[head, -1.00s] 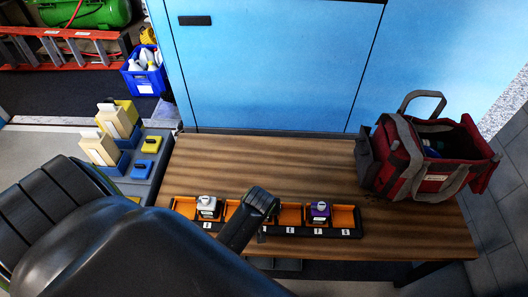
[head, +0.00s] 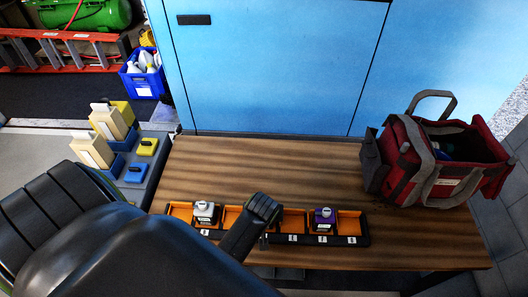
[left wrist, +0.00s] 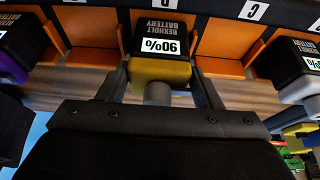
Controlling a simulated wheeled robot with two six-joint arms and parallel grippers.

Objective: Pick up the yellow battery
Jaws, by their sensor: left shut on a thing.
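The yellow battery (left wrist: 160,70) has a yellow top, a grey knob and a black body with a "90%" label. It is in the middle of the left wrist view, in line with the orange compartments of the rack (left wrist: 225,42). My left gripper (left wrist: 160,82) is shut on its yellow top, one finger on each side. I cannot tell whether the battery is raised from its compartment. In the head view, my left arm hides this battery and the fingertips. The rack (head: 355,240) lies along the table's front. My right gripper is out of view.
A white-topped battery (head: 205,212) and a purple-topped battery (head: 323,220) sit in the rack on either side of my arm. A red and grey tool bag (head: 445,160) stands on the table's right. The middle of the wooden table (head: 270,170) is clear.

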